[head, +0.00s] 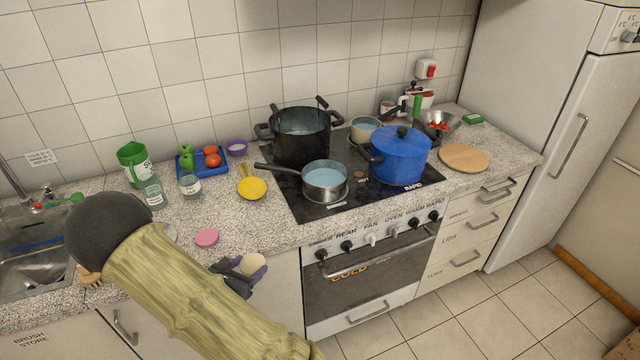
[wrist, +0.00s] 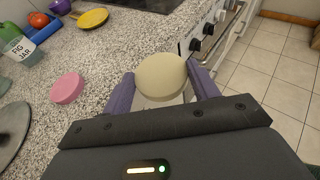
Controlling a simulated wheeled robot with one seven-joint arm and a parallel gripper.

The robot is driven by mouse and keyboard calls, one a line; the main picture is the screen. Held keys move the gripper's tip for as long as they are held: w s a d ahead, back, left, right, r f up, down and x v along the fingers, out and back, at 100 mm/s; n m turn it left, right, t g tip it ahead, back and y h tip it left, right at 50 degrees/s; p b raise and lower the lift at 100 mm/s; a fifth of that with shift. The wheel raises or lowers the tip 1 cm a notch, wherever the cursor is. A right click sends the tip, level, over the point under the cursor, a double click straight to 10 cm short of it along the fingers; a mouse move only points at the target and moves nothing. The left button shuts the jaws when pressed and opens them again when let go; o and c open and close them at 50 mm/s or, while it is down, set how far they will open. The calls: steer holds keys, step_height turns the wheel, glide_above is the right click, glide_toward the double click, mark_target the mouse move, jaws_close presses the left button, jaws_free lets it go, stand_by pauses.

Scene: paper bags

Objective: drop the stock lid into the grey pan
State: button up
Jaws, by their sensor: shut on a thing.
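My gripper (head: 248,272) is shut on a cream round lid, which I take as the stock lid (wrist: 162,78). In the wrist view the lid sits between the two purple fingers (wrist: 160,92). In the head view the lid (head: 251,264) is small and partly covered by my gripper, in front of the counter's front edge. The grey pan (head: 325,183) is a small steel saucepan on the front left of the hob, with pale blue liquid inside and its dark handle pointing left. My gripper is left of the pan and nearer to me, well apart from it.
A black pot (head: 300,138) stands behind the grey pan and a blue lidded pot (head: 400,157) to its right. A pink lid (head: 207,237) and a yellow pan (head: 252,188) lie on the counter to the left. Jars (head: 190,185) stand further left. The front counter strip is mostly clear.

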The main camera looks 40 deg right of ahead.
steer(key=s+a+f+n+t+y, duration=0.1)
steer(key=a+f+n+t, duration=0.1)
steer(key=a+f, duration=0.4)
step_height(320, 180, down, 3)
steer(key=shift+s+y, duration=0.3)
steer(key=shift+s, duration=0.1)
steer(key=shift+a, duration=0.1)
